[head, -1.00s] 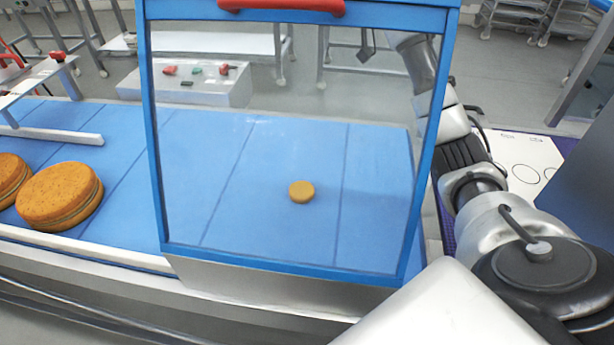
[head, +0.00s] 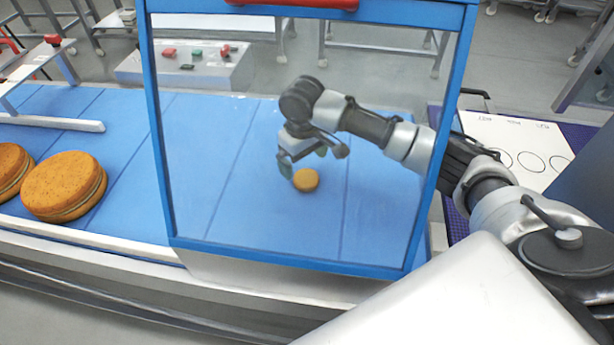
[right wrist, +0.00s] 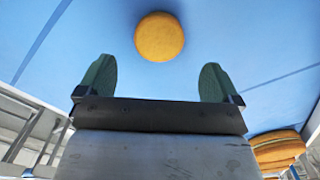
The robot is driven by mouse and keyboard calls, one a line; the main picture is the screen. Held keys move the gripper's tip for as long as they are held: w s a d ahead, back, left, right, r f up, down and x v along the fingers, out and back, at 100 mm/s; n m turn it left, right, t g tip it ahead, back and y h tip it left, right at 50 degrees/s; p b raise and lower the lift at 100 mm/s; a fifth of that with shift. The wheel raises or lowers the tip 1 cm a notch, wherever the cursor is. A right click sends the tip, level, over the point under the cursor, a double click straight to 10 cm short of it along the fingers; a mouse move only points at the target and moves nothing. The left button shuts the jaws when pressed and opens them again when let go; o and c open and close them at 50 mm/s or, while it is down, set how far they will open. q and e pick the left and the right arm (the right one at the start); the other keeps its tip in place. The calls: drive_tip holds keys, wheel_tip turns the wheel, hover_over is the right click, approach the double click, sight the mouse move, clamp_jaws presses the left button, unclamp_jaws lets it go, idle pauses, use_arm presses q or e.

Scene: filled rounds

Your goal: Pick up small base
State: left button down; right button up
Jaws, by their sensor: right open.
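The small base (head: 306,180) is a small round orange-brown cake disc lying flat on the blue belt, seen through the clear panel in the head view. It also shows at the top middle of the right wrist view (right wrist: 159,36). My right gripper (head: 303,165) reaches in behind the panel and hangs just above and beside the small base. Its green fingers (right wrist: 158,82) are spread wide and empty, with the small base beyond their tips, roughly centred between them. My left gripper is not in view.
A blue-framed clear panel (head: 165,150) with a red handle (head: 300,3) stands in front of the belt. Large layered cakes (head: 64,187) lie on the belt (head: 125,125) at left. A control box (head: 190,66) is behind. A white sheet with circles (head: 515,145) lies at right.

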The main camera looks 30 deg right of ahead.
drive_tip(key=shift+s+d+f+p, duration=0.1)
drive_tip(key=shift+f+p, duration=0.2)
drive_tip(key=shift+f, duration=1.1)
drive_tip(key=shift+s+d+f+p, duration=0.1)
drive_tip(key=shift+f+p, duration=0.2)
drive_tip(key=shift+f, duration=1.05)
drive_tip(key=shift+c, duration=0.4)
drive_tip(key=c, duration=0.7)
